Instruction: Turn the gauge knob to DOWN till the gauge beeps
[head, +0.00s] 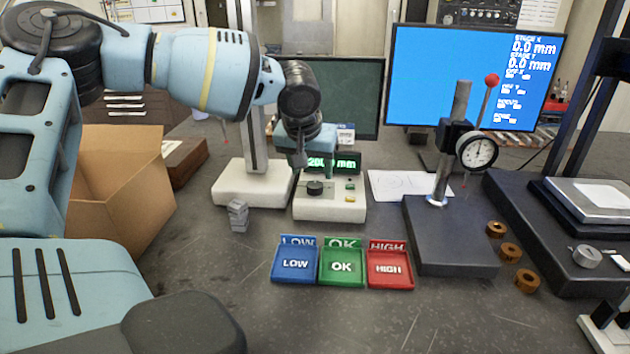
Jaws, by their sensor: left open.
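The gauge (330,210) is a pale box with a green-lit display (345,163) at its back, partly covered by my arm; the visible digits end in "mm". A dark round knob (315,187) sits on its top at the left, with small green and yellow buttons to its right. My left gripper (299,160) points down just above and behind the knob, apart from it as far as I can see. It is open, though its fingers are small and dark here. The knob's direction marking is too small to read. My right gripper does not show.
Blue LOW, green OK and red HIGH trays (341,267) lie in front of the gauge. A dial indicator stand (450,240) and several copper-coloured rings (509,252) are at right. A cardboard box (125,190) stands at left.

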